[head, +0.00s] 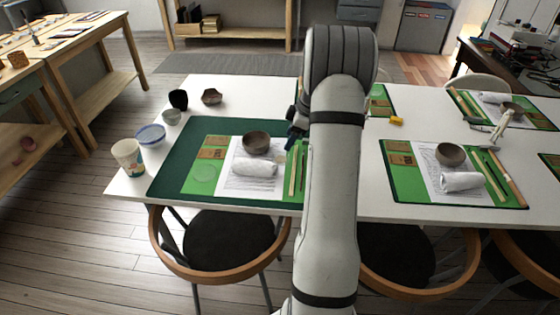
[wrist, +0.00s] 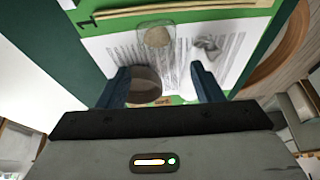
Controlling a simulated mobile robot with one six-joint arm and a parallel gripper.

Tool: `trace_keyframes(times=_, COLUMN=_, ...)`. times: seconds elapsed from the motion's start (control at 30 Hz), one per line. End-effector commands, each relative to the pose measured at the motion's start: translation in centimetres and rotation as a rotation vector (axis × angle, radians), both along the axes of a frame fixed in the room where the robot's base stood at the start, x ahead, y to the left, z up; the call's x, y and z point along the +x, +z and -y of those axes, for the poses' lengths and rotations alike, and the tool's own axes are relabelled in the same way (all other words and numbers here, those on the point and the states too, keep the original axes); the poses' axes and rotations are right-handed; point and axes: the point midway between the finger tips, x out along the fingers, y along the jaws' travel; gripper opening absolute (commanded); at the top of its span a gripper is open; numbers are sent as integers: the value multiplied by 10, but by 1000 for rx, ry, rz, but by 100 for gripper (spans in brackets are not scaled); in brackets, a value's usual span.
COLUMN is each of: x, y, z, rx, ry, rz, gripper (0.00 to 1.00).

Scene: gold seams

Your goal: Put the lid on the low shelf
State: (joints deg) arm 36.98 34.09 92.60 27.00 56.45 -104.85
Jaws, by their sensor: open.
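My gripper (wrist: 162,82) is open, with two dark blue fingers spread above the paper sheet on the left work mat. Nothing is seen held. A dark bowl (wrist: 146,84) is partly hidden behind the left finger; it also shows in the head view (head: 256,143). In the head view my gripper (head: 292,138) is mostly hidden behind my arm, right of that bowl. A faint clear round piece (head: 205,174) lies on the green mat; I cannot tell if it is the lid. Low wooden shelves are under the left bench (head: 106,95) and at the back (head: 232,33).
A rolled white cloth (head: 255,167) lies on the paper. Chairs (head: 225,240) line the front edge. Floor left of the table is clear.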

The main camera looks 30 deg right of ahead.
Motion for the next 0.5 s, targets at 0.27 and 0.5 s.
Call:
trace_keyframes(times=0.27, x=6, y=-29, z=-3, rx=1, ry=14, rz=7, gripper=60)
trace_keyframes(times=0.5, x=10, y=-62, z=-10, rx=2, ry=14, rz=6, gripper=60)
